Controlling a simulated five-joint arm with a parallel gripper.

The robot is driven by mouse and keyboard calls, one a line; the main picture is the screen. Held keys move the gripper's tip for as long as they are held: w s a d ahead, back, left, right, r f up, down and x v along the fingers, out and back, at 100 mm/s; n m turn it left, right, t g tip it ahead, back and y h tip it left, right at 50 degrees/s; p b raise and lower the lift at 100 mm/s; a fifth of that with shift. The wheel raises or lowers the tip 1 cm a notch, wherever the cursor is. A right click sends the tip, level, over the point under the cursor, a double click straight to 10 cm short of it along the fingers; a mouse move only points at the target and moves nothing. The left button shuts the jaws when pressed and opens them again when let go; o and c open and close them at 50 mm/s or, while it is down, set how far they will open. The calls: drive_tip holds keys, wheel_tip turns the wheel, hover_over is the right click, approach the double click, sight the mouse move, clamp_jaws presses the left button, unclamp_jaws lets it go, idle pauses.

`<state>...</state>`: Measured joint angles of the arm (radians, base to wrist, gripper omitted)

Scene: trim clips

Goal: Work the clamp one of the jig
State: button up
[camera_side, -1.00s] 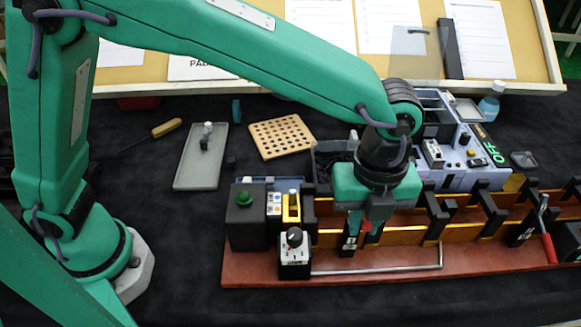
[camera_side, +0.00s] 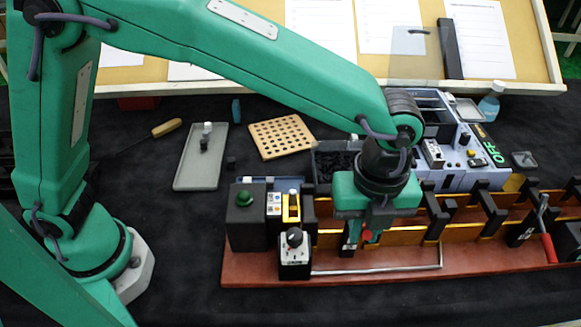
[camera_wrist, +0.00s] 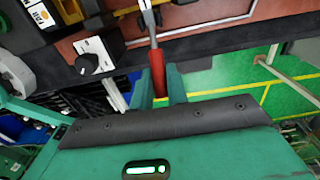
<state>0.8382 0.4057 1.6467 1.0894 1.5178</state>
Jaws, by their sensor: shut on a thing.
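The jig (camera_side: 390,273) is a long reddish-brown base with gold strips and black holders. Clamp one (camera_side: 350,236), a black block with a small white label, stands near the jig's left part, and my gripper (camera_side: 367,228) is down over it. In the wrist view my gripper (camera_wrist: 160,84) has its green fingers closed on either side of the red handle (camera_wrist: 157,68) of the clamp. A metal lever (camera_wrist: 149,22) runs from the handle to the top edge. In the side view most of the handle is hidden by the fingers; only a bit of red shows.
A second clamp with a red handle (camera_side: 549,248) stands at the jig's right end. A knob box (camera_side: 294,262) and a dark box with a green button (camera_side: 246,205) stand left of my gripper. A metal rod (camera_side: 390,269) lies along the front.

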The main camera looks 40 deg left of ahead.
drive_tip(key=shift+s+d+f, duration=0.25)
drive_tip(key=shift+f, duration=0.25)
drive_tip(key=shift+s+d+f, duration=0.2)
drive_tip(key=shift+f, duration=0.25)
idle(1.1)
drive_tip(key=shift+s+d+f, duration=0.15)
drive_tip(key=shift+f, duration=0.7)
idle(0.7)
drive_tip(key=shift+f, duration=0.85)
idle(0.7)
drive_tip(key=shift+f, duration=1.1)
idle(0.9)
drive_tip(key=o, duration=0.7)
drive_tip(key=shift+c, duration=0.2)
drive_tip(key=shift+r, duration=0.15)
